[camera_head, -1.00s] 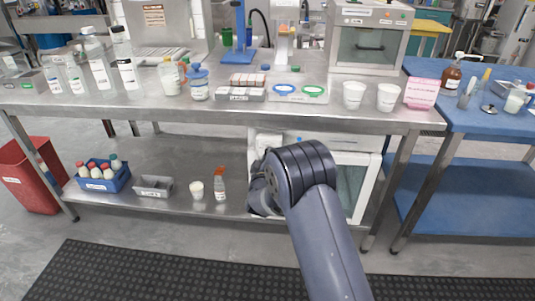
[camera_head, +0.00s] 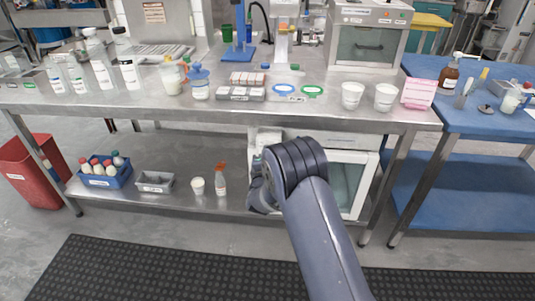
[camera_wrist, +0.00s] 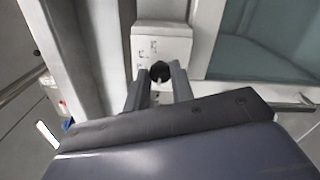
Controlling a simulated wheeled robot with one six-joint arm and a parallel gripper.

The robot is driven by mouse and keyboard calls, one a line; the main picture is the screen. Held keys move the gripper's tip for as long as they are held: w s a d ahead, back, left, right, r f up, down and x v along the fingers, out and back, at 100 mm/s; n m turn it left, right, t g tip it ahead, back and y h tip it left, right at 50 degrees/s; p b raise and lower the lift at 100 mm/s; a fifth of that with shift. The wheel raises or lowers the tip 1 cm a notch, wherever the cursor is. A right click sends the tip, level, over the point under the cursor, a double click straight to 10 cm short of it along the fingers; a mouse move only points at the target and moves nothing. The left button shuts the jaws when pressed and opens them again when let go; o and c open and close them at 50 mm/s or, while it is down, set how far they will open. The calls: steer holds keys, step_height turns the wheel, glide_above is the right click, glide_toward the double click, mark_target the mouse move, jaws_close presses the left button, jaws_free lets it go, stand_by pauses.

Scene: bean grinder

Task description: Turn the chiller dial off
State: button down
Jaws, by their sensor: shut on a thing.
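The white chiller (camera_head: 357,172) with a glass door stands on the lower shelf under the steel table. In the wrist view its pale control panel (camera_wrist: 165,47) with small markings faces me, left of the glass door (camera_wrist: 265,45). The black round dial (camera_wrist: 160,69) sits low on that panel. My gripper (camera_wrist: 160,77) has one finger on each side of the dial and is shut on it. The dial's pointer setting is not readable. In the head view my arm hides the gripper and dial.
On the lower shelf left of my arm stand a spray bottle (camera_head: 220,182), a white cup (camera_head: 197,186), a grey tray (camera_head: 154,183) and a blue bin (camera_head: 104,174) of bottles. The steel tabletop edge (camera_head: 215,113) runs above my arm. A black mat (camera_head: 160,272) covers the floor in front.

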steer(key=shift+n, duration=0.7)
steer(key=c, duration=1.2)
jaws_free()
steer(key=shift+s, duration=0.1)
steer(key=s+p, duration=0.1)
steer(key=s, duration=0.9)
steer(key=shift+s+a, duration=0.2)
steer(key=shift+s, duration=0.15)
steer(key=w, duration=1.1)
steer(key=shift+d+b, duration=0.2)
steer(key=shift+b, duration=0.2)
steer(key=shift+s, duration=0.1)
